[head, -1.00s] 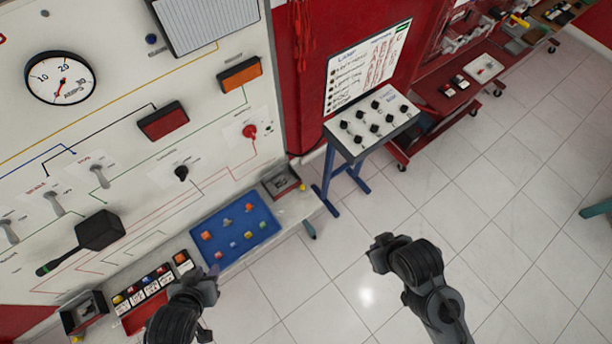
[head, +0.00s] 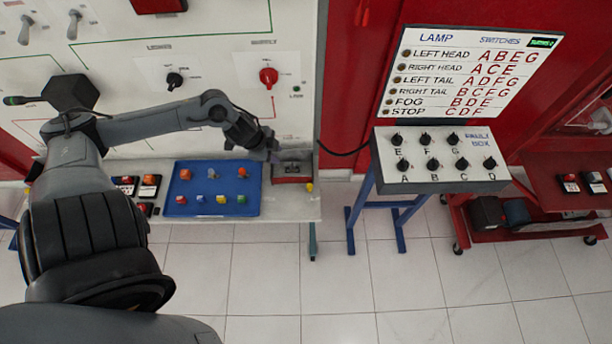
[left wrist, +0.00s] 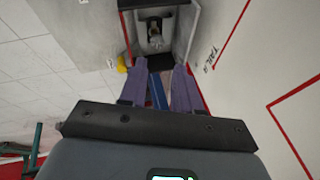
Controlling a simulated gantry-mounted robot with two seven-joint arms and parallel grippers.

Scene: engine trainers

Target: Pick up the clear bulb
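My left gripper (head: 272,152) is above the right end of the white shelf, close to a small grey box (head: 292,170) fixed there. My right gripper is out of view.
The panel wall with switches and a red knob (head: 268,77) stands close behind the shelf. A yellow piece (head: 309,187) sticks out at the shelf's right end. A fault box (head: 440,165) on a blue stand is to the right. The floor in front is clear.

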